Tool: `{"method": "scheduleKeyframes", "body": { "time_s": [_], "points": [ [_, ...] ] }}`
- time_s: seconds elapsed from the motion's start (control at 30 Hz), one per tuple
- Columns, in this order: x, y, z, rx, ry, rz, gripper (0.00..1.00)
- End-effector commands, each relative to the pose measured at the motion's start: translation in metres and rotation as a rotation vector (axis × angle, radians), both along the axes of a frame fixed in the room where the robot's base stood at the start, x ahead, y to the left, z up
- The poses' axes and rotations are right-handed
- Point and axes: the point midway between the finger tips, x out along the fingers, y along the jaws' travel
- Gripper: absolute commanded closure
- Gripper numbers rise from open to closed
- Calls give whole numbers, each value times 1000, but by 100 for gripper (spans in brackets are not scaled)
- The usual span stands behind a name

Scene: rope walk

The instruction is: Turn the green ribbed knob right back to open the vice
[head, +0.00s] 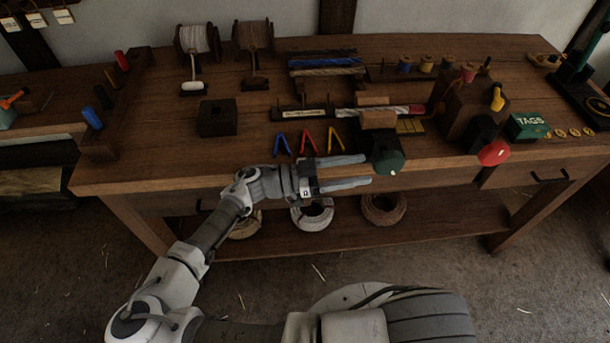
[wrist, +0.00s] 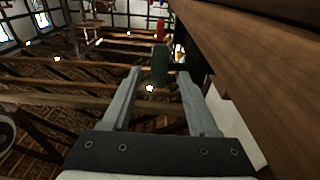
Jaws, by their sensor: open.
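The green knob (head: 391,163) sticks out at the front edge of the bench, below a dark block of the vice. Wooden jaw blocks (head: 378,119) stand behind it, with a pale and red rope between them. My gripper (head: 368,169) is open and empty, level with the knob, its fingers pointing right at it. The knob is just past the fingertips in the head view. In the wrist view the green knob (wrist: 160,65) appears midway between the fingertips (wrist: 160,72), with a gap on both sides. I cannot tell whether the fingers overlap it in depth.
A red knob (head: 494,152) sticks out farther right, and also shows in the wrist view (wrist: 161,30). Several coloured clips (head: 308,141) lie on the bench above my fingers. The bench's front edge (head: 190,180) runs close beside my gripper. Rope coils (head: 312,215) lie on the shelf below.

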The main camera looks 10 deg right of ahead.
Motion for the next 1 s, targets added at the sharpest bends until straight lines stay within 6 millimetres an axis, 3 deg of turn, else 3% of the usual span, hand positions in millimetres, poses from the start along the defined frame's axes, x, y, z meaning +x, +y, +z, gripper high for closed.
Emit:
{"method": "scheduleKeyframes", "body": {
  "time_s": [0.3, 0.5, 1.0],
  "points": [
    [1, 77, -10, 2, 0, 4, 40],
    [0, 106, -12, 0, 0, 1, 40],
    [0, 115, -12, -1, 0, -1, 40]
  ]
}}
